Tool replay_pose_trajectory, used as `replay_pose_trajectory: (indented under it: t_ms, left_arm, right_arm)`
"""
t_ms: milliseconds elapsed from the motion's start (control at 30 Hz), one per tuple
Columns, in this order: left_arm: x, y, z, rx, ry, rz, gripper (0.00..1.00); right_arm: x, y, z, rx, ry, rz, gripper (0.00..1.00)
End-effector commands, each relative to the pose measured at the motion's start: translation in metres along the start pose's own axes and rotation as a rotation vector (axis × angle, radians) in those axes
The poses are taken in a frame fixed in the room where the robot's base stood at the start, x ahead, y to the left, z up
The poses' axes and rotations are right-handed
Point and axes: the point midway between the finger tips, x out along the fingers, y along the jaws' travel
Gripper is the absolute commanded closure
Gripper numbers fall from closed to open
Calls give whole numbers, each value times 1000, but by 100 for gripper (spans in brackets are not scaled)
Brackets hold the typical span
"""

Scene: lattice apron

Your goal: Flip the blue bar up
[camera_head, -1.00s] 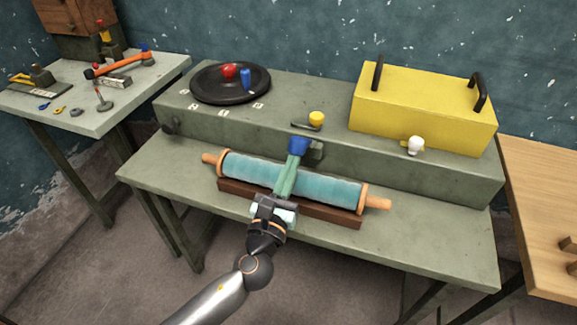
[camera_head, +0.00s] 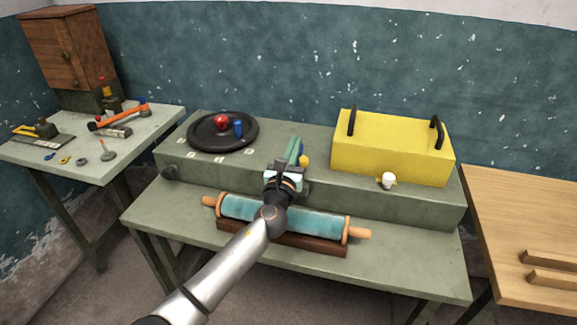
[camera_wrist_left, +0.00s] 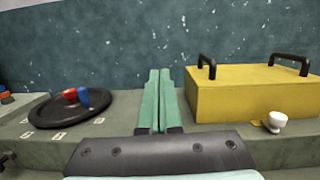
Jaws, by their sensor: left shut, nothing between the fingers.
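My left gripper (camera_head: 295,147) reaches over the front edge of the green-grey raised box. Its two long green fingers are shut against each other, with nothing between them, and point up and away. They also show upright in the left wrist view (camera_wrist_left: 156,98). The blue bar at the front of the raised box cannot be made out now; my gripper and wrist cover that spot. Part of a grey bracket (camera_head: 302,188) shows just right of my wrist. I cannot tell how the bar stands. My right gripper is not in view.
A yellow knob (camera_head: 303,161) is close to the right of my fingers. A black disc (camera_head: 199,143) with red and blue knobs is on the left. A yellow handled cover (camera_head: 390,150) and white knob (camera_head: 388,180) are on the right. A teal roller (camera_head: 320,223) lies in front, under my arm.

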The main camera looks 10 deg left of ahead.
Motion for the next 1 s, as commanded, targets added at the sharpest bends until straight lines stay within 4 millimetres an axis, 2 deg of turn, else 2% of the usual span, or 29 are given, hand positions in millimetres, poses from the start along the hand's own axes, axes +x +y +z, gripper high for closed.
replay_pose_trajectory:
  t_ms: [100,200,1000]
  left_arm:
    - [18,0,2,3,-1,0,100]
    - [24,-1,1,1,0,0,100]
    - [22,0,-1,1,2,0,100]
  right_arm:
    - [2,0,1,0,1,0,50]
    - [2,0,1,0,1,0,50]
    - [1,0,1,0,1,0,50]
